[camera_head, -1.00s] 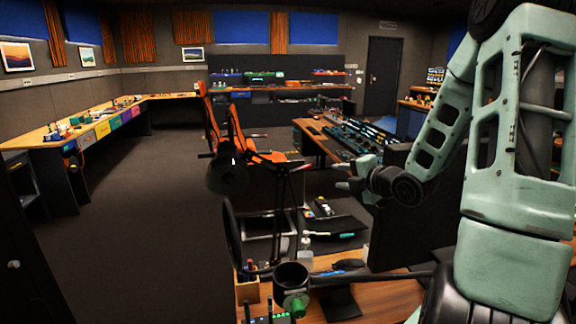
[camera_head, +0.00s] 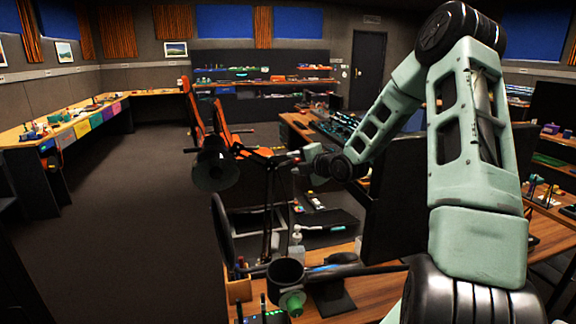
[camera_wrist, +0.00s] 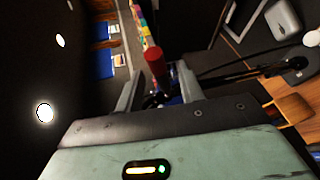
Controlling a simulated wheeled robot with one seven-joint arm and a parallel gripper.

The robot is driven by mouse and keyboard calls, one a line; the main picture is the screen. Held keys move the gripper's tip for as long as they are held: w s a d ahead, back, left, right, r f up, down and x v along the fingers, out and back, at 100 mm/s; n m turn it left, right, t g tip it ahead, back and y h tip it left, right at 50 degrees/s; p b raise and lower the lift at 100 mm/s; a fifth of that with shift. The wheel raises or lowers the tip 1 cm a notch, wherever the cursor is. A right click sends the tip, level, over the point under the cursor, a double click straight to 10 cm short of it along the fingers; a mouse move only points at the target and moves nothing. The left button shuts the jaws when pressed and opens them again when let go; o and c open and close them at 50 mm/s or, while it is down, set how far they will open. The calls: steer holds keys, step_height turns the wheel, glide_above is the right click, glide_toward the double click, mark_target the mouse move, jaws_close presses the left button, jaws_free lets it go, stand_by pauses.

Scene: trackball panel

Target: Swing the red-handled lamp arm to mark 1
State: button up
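The black desk lamp (camera_head: 214,170) stands on its jointed arm at the near desk, with its shade at the left in the head view. The red handle (camera_wrist: 154,62) stands up from a dark part of the lamp arm in the wrist view. My gripper (camera_wrist: 157,88) is open there, with one finger on each side of the handle and a gap showing on both sides. In the head view my gripper (camera_head: 303,158) is beside the lamp arm's upper joint, and the handle is only a tiny reddish spot. I cannot make out mark 1.
The wooden desk (camera_head: 384,291) carries a black cup-like holder (camera_head: 285,271), a bottle (camera_head: 296,240) and a dark tablet (camera_head: 332,220). A dark monitor (camera_head: 398,200) stands close behind my arm. Orange chairs (camera_head: 222,120) are behind the lamp. Open floor lies at left.

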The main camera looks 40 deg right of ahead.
mark_target(288, 163)
steer(key=shift+x, duration=2.2)
jaws_close()
steer(key=shift+s+f+b, duration=0.1)
steer(key=shift+f+b, duration=0.05)
steer(key=shift+b, duration=0.5)
